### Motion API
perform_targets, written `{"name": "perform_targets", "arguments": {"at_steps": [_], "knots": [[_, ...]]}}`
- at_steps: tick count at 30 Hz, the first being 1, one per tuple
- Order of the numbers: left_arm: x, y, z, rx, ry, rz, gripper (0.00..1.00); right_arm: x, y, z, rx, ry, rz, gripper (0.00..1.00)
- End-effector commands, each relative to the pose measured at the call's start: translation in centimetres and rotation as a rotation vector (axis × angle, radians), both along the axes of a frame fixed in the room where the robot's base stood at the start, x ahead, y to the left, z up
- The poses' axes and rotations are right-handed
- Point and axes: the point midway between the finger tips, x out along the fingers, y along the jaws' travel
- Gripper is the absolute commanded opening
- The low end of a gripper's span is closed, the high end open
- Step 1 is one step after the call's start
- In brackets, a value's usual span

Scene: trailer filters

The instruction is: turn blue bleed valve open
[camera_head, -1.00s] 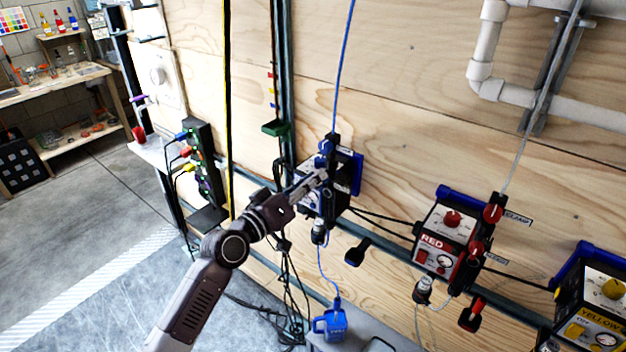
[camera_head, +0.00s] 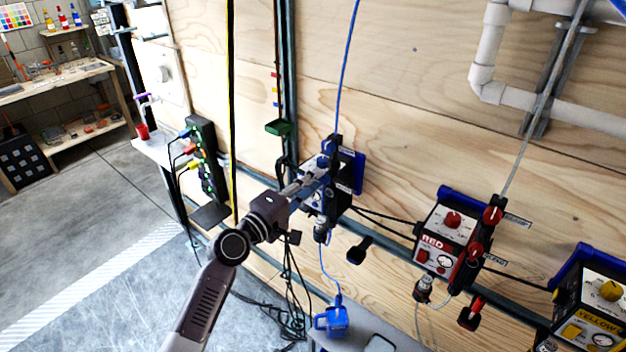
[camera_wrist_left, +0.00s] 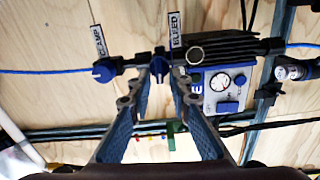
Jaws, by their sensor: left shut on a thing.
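The blue bleed valve (camera_wrist_left: 159,66) is a small blue knob under the BLEED label in the left wrist view. My left gripper (camera_wrist_left: 168,73) has its fingertips around it, closed on the knob; it also shows in the head view (camera_head: 322,168), in front of the blue unit. There the gripper largely hides the knob. The blue unit (camera_wrist_left: 222,90), with a round gauge and blue buttons, is just right of the fingers in the wrist view. The blue clamp knob (camera_wrist_left: 104,70), under the CLAMP label, is left of the fingers and apart from them. My right gripper is not in view.
The red unit (camera_head: 446,238) and yellow unit (camera_head: 597,305) hang along the wall rail to the right. A blue line (camera_head: 347,70) rises from the valves. A blue jug (camera_head: 331,320) stands below. A black power strip (camera_head: 203,165) is at left. Open floor lies left.

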Motion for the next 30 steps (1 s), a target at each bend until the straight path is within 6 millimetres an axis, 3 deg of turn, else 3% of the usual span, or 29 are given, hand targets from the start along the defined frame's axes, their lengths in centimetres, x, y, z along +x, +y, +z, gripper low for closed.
{"name": "perform_targets", "arguments": {"at_steps": [23, 24, 27, 30], "knots": [[-0.04, -0.05, -0.35, -0.075, 0.06, -0.002, 0.0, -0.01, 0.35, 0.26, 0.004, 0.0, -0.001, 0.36], [-0.04, -0.05, -0.35, -0.075, 0.06, -0.002, 0.22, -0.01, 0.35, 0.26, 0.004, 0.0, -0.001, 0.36], [-0.04, -0.03, -0.3, -0.075, 0.058, -0.002, 0.33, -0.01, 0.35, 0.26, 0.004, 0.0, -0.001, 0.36], [-0.02, -0.02, -0.25, -0.076, 0.058, -0.001, 0.35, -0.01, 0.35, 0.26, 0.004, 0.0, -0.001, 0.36]]}}
